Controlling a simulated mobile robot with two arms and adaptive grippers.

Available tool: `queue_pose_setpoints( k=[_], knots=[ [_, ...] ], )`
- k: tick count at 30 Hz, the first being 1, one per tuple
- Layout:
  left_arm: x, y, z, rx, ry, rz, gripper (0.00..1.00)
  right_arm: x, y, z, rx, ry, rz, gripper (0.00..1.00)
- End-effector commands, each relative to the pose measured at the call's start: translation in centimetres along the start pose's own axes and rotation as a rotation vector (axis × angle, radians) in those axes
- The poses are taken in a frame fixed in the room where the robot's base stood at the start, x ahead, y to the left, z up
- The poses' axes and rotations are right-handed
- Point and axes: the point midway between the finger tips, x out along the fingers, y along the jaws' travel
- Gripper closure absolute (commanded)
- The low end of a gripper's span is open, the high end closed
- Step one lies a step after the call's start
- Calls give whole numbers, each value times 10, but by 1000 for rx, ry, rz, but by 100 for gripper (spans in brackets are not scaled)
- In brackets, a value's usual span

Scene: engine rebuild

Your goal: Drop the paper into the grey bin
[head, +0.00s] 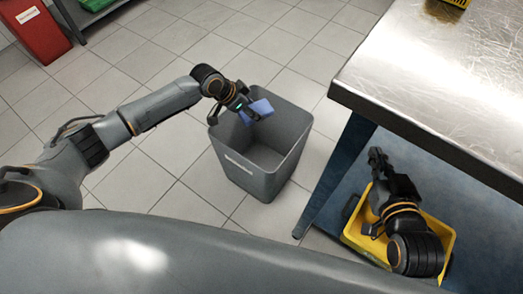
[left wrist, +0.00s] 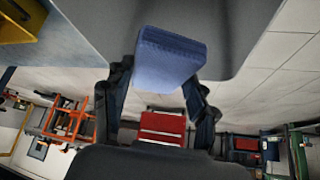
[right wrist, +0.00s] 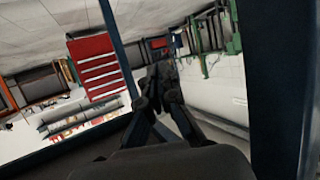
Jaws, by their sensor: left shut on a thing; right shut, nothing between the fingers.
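The paper is a blue, block-like piece (head: 257,109) held over the opening of the grey bin (head: 247,171). My left gripper (head: 246,108) is shut on it. In the left wrist view the blue paper (left wrist: 168,57) sits between the two fingers, with the grey bin wall (left wrist: 110,30) behind it. The grey bin stands on the tiled floor with a white label on its front; its inside looks empty where visible. My right gripper (head: 378,160) is shut and empty near the workbench, above a yellow container; its closed fingers also show in the right wrist view (right wrist: 160,78).
A metal-topped workbench (head: 440,75) with blue legs stands at the right. A yellow container (head: 352,232) is beneath my right arm. Tiled floor around the grey bin is clear.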

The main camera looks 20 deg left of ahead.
Motion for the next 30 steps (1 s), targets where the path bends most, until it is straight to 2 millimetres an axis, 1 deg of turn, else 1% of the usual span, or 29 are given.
queue_pose_setpoints(
  k=[4,9,13,21,22,23,24,25,30],
  knots=[
    [4,0,2,0,0,0,77,3,-2,-17,1,96,-6,100],
    [5,0,3,0,0,0,77,3,-4,-30,1,165,-10,100],
    [6,0,4,0,0,0,77,2,-5,-35,1,189,-11,100],
    [6,0,4,0,0,0,77,2,-5,-36,1,192,-11,100],
    [6,0,4,0,0,0,37,2,-5,-36,1,192,-11,100],
    [6,0,4,0,0,0,31,2,-5,-36,1,192,-11,100],
    [6,0,4,0,0,0,22,2,-5,-36,1,192,-11,100],
    [6,0,4,0,0,0,16,2,-5,-36,1,191,-11,100],
    [6,0,4,0,0,0,16,2,-5,-36,1,191,-10,100]
  ],
)
